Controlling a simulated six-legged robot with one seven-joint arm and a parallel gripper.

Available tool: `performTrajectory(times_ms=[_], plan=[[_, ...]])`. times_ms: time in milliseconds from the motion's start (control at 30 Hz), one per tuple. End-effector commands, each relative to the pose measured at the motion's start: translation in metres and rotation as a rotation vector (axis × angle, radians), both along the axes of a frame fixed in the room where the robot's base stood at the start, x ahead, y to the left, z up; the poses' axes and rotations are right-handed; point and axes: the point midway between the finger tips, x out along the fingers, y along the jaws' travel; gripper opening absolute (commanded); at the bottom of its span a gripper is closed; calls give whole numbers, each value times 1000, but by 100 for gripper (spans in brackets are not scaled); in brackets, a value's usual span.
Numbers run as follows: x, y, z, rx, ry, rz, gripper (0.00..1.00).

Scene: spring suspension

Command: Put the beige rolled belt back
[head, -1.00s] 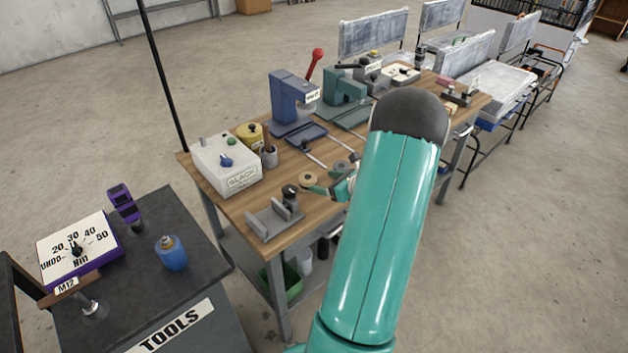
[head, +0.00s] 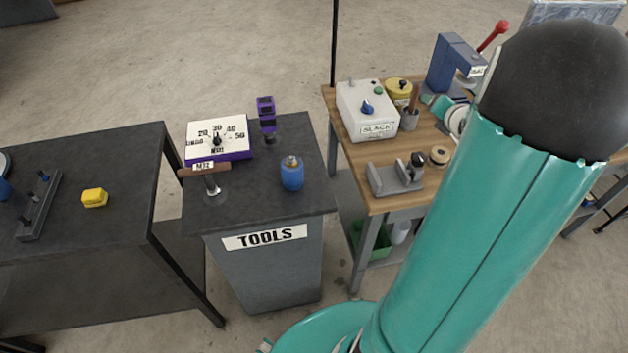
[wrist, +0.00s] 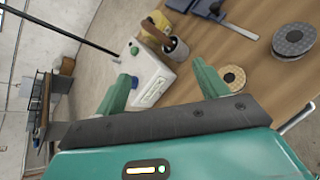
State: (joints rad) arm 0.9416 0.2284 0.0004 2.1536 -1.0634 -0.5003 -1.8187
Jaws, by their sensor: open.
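The beige rolled belt (head: 440,154) lies flat on the wooden workbench (head: 412,201), right of a small grey fixture (head: 390,183). In the wrist view the beige roll (wrist: 232,77) lies just right of my right-hand finger, outside the jaws. A larger grey roll (wrist: 293,40) lies farther right on the bench. My gripper (wrist: 162,85) is open, with nothing held between its fingers. In the head view my gripper (head: 448,108) shows only partly beside my arm, over the bench near the tool cup.
A white SLACK box (head: 366,111), a yellow pot (head: 398,90), a tool cup (head: 409,119) and a blue press (head: 455,64) crowd the bench's back. A dark TOOLS cabinet (head: 262,238) stands left of it, and a dark table (head: 90,235) farther left.

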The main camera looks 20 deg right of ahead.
Motion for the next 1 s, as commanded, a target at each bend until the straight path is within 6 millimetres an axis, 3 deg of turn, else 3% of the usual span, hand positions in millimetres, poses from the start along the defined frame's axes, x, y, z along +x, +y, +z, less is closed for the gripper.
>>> performTrajectory(times_ms=[33, 133, 333, 467, 700, 833, 1000], plan=[[11, 23, 22, 70, -36, -71, 72], [19, 64, 52, 258, -118, -251, 72], [8, 162, 92, 693, -276, -594, 72], [-18, 234, 103, 1001, -339, -813, 72], [-95, 364, 99, 1518, -290, -1242, 72], [-131, 408, 94, 1659, -214, -1426, 72], [-149, 425, 91, 1708, -174, -1522, 72]])
